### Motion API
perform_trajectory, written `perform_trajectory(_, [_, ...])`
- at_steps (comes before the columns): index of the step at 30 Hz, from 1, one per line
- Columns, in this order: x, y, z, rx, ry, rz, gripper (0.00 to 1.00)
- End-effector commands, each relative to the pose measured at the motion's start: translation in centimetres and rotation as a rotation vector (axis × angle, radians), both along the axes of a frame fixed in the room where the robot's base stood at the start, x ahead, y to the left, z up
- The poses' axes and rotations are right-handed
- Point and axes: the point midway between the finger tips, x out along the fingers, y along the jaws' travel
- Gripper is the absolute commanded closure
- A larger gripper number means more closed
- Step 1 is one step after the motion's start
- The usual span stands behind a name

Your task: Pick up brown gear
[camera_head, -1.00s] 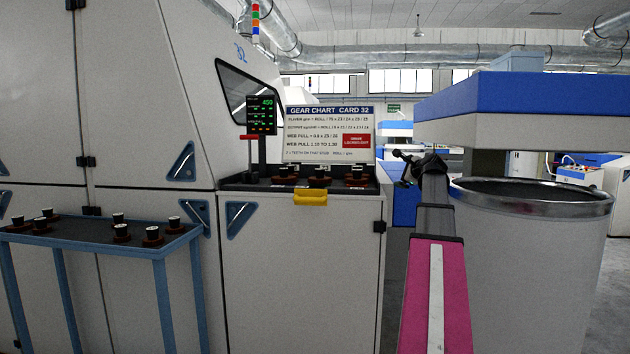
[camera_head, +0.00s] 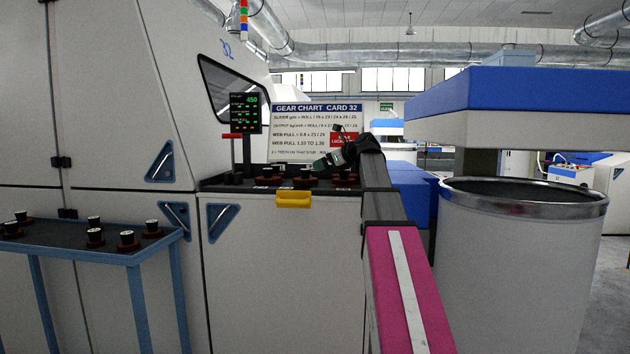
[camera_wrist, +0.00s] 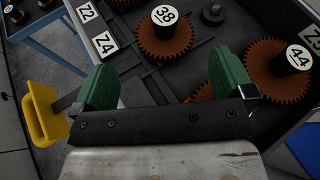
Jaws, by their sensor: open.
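Several brown gears lie on the dark shelf of the card machine. In the wrist view one brown gear (camera_wrist: 166,42) has a white hub cap marked 38 and sits just beyond my fingertips. Another brown gear (camera_wrist: 272,84), capped 44, is at the right, beyond the right finger. A third brown gear edge (camera_wrist: 203,93) shows beside the right finger, mostly hidden. My gripper (camera_wrist: 165,72) has green fingers, spread apart with nothing between them. In the head view my gripper (camera_head: 330,161) is over the shelf's right part, near the gears (camera_head: 304,182).
A yellow handle (camera_head: 293,200) sticks out from the shelf front. The gear chart board (camera_head: 310,125) stands behind the shelf. A blue table (camera_head: 120,256) with more capped gears is at left. A large grey can (camera_head: 520,265) stands at right.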

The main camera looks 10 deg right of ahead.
Motion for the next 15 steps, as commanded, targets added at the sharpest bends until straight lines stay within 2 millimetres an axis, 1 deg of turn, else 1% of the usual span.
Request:
perform_trajectory(1, [0.0, 0.8, 0.0, 0.01, 0.014, 0.009, 0.0])
perform_trajectory(5, [0.2, 1.7, -0.2, 0.02, 0.03, 0.014, 0.0])
perform_trajectory(8, [0.9, 2.3, -0.5, 0.02, 0.03, 0.015, 0.0])
perform_trajectory(15, [3.3, 4.3, -1.9, 0.019, 0.03, 0.015, 0.0])
